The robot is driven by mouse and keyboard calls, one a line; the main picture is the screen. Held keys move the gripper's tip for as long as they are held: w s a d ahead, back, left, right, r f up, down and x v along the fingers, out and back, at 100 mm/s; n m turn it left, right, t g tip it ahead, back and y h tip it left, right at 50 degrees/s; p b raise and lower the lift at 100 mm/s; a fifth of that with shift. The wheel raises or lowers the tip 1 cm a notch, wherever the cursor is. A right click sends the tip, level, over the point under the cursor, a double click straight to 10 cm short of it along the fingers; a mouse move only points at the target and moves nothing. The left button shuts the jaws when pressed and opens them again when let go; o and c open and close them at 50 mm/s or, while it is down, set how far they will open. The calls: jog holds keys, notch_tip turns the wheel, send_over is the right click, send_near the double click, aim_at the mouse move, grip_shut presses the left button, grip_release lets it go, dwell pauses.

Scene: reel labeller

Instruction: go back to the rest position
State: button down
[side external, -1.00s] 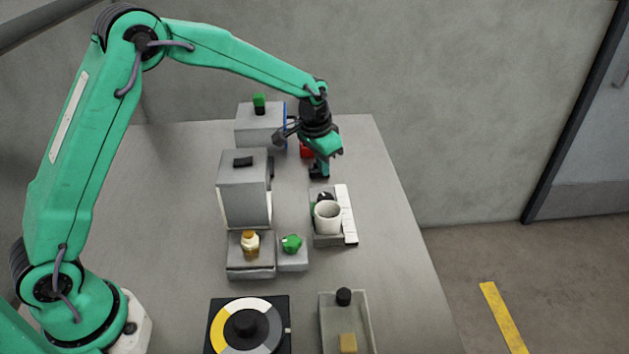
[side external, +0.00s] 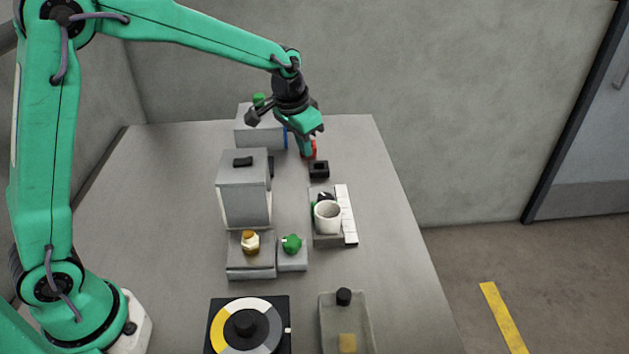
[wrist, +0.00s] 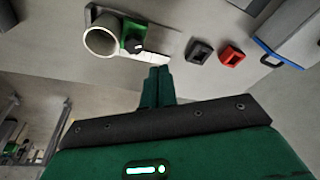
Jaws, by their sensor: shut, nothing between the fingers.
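My gripper (side external: 307,150) is shut and empty, in the air above the back part of the grey table (side external: 170,190). It also shows in the wrist view (wrist: 159,70), where its two green fingers are together. In the side view its tip is near a small black block (side external: 319,169) and partly hides a red block behind it. The wrist view shows the black block (wrist: 200,52) and the red block (wrist: 231,55) apart from the fingers, ahead and to the right.
A white reel (side external: 327,217) sits at a labeller with a white strip (side external: 346,215). A grey machine (side external: 244,190), a green knob (side external: 292,243), a dial (side external: 247,325) and a tray (side external: 362,325) stand nearer. A grey box (side external: 258,128) stands behind. The table's right side is clear.

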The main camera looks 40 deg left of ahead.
jog(key=s+a+r+n+t, duration=0.1)
jog(key=s+a+r, duration=0.2)
jog(key=s+r, duration=0.8)
jog(key=s+a+f+n+t, duration=0.1)
jog(key=s+f, duration=0.1)
jog(key=s, duration=1.4)
jog(key=shift+s+a+f+t, duration=0.15)
jog(key=shift+s+t, duration=0.2)
jog(key=shift+t, duration=0.05)
